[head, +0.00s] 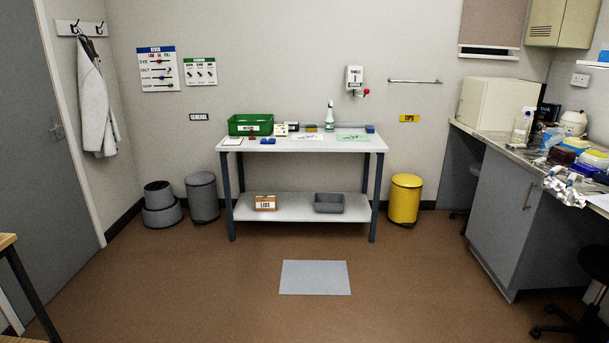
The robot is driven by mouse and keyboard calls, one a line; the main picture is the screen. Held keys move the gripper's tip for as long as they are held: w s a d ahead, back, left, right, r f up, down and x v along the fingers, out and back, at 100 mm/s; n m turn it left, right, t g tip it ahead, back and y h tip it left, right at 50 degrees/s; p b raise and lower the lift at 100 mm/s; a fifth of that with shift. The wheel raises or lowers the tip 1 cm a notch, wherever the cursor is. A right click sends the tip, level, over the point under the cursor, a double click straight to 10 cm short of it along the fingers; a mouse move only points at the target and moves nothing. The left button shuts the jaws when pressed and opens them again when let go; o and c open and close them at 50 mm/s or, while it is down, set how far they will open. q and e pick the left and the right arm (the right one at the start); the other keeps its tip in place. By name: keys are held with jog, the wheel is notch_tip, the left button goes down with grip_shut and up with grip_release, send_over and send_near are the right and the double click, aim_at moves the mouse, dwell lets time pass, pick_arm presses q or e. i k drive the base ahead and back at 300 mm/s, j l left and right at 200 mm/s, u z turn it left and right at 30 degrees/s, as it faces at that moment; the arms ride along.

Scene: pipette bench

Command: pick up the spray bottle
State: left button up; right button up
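A spray bottle (329,117) with a green and white body stands upright at the back of the white table, right of its middle, in the head view. A second bottle with a spray-type top (523,126), clear or whitish, stands on the right-hand counter. Neither of my grippers is in view.
The white table (303,207) also bears a green bin (250,121), small boxes and papers; its lower shelf holds an orange box and grey tray. A yellow bin (405,199) stands to its right. A grey mat (315,278) lies on open floor. The right counter (465,131) is crowded.

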aim_at(329, 120)
jog(key=i, duration=4.45)
